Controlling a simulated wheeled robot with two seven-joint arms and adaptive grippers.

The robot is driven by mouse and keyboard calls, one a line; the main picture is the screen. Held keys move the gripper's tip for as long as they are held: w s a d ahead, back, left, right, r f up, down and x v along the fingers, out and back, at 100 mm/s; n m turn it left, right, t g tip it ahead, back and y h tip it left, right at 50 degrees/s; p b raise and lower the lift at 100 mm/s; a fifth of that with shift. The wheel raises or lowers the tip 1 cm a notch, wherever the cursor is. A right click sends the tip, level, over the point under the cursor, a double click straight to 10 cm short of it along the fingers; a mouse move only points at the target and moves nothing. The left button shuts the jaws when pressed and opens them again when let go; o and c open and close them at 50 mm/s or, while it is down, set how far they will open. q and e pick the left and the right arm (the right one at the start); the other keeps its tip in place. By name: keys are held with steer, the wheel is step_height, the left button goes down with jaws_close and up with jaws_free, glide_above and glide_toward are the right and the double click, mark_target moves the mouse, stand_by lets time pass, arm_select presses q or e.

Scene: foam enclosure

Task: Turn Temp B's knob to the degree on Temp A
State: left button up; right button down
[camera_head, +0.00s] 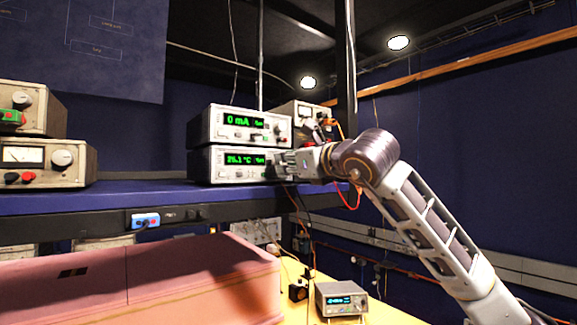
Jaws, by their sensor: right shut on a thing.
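Two stacked grey instruments stand on the blue shelf. The lower instrument (205,171) has a green display (243,160) that reads about 25.1 °C; its small digits are hard to read. My right gripper (277,164) reaches from the right to the right end of its front panel. It is shut on the knob there, which the fingers hide. A small grey instrument (341,300) with a blue-green display sits on the yellow surface below; its reading is too small to tell. I cannot read any Temp A or Temp B label. My left gripper is not in view.
The upper instrument (214,128) shows 0 mA, just above my gripper. Older dial meters (45,164) stand at the left on the shelf (110,198). A pink foam block (190,262) fills the lower left. Loose cables hang below my right arm.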

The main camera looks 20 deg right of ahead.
steer(key=c, duration=1.3)
jaws_free()
steer(key=shift+s, duration=0.1)
steer(key=shift+v, duration=5.95)
